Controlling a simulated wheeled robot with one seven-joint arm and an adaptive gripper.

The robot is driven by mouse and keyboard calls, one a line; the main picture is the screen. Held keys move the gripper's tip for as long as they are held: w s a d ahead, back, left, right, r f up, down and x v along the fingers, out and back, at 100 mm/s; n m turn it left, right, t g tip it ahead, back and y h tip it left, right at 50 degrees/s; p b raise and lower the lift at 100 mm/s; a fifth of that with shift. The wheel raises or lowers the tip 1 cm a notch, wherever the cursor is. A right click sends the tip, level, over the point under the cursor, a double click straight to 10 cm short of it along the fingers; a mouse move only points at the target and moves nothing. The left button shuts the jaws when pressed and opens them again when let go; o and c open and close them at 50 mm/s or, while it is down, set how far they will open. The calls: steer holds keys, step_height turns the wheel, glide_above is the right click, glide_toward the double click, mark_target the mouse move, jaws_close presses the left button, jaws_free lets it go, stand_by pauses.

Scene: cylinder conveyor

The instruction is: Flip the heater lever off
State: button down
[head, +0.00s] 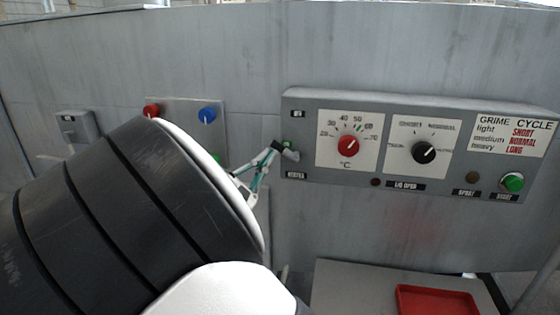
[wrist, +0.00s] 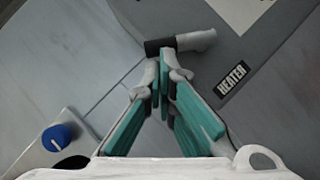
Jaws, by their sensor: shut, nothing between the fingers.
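The heater lever (head: 291,155) is a short grey handle with a dark collar at the left end of the grey control panel (head: 400,181). In the wrist view the lever (wrist: 196,40) lies across, just beyond my fingertips, above and left of the HEATER label (wrist: 232,79). My gripper (head: 270,153), with teal fingers, is shut and empty at the lever. In the wrist view its fingertips (wrist: 163,66) come together right below the dark collar. I cannot tell whether they touch it. My arm hides part of the wall left of the panel in the head view.
The panel carries a red temperature knob (head: 348,146), a black dial (head: 423,152) and a green button (head: 512,182). A plate with a red knob (head: 152,110) and a blue knob (head: 207,114) is to the left. A red tray (head: 437,289) lies below.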

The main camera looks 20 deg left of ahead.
steer(key=shift+d+r+m+g+h, duration=0.15)
steer(key=shift+r+m+g, duration=0.35)
steer(key=shift+m, duration=0.5)
steer(key=shift+d+r+m+g+h, duration=0.1)
steer(key=shift+r+m+g+h, duration=0.25)
steer(key=shift+m+g, duration=0.5)
steer(key=shift+d+r+m+g+h, duration=0.1)
steer(key=shift+r+m+g, duration=0.35)
steer(key=shift+m, duration=0.7)
steer(key=shift+w+d+r+m+g+y, duration=0.15)
steer(key=shift+d+r+m+g, duration=0.2)
steer(key=shift+m, duration=0.4)
steer(key=shift+s+d+r+m+g+y, duration=0.15)
steer(key=shift+r+m+g, duration=0.2)
steer(key=shift+m+g, duration=0.25)
steer(key=shift+w+d+r+m+g+y, duration=0.1)
steer(key=shift+d+r+m+g, duration=0.2)
steer(key=shift+m, duration=0.55)
stand_by(1.2)
steer(key=shift+a, duration=0.15)
stand_by(0.5)
